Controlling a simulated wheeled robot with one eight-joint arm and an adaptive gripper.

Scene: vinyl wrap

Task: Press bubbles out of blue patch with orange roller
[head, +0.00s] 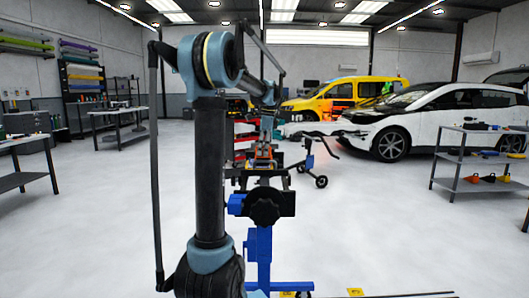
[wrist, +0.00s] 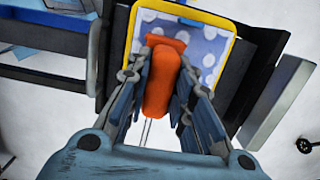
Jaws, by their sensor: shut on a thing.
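The orange roller (wrist: 163,80) sits between the fingers of my gripper (wrist: 162,72) in the wrist view. My gripper is shut on it. The blue patch (wrist: 210,47) lies behind the roller, with round pale bubble spots and a yellow border (wrist: 222,22). The roller's far end overlaps the lower middle of the patch in the picture. I cannot tell whether it touches the patch. Part of the patch is hidden by the roller and fingers. In the head view the patch cannot be made out behind my arm.
A blue stand (head: 264,250) with a black knob (head: 264,206) stands ahead in the head view. A yellow van (head: 345,92) and a white car (head: 432,115) are behind. A grey shelf cart (head: 470,165) stands at right, benches (head: 30,160) at left. Open floor lies on both sides.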

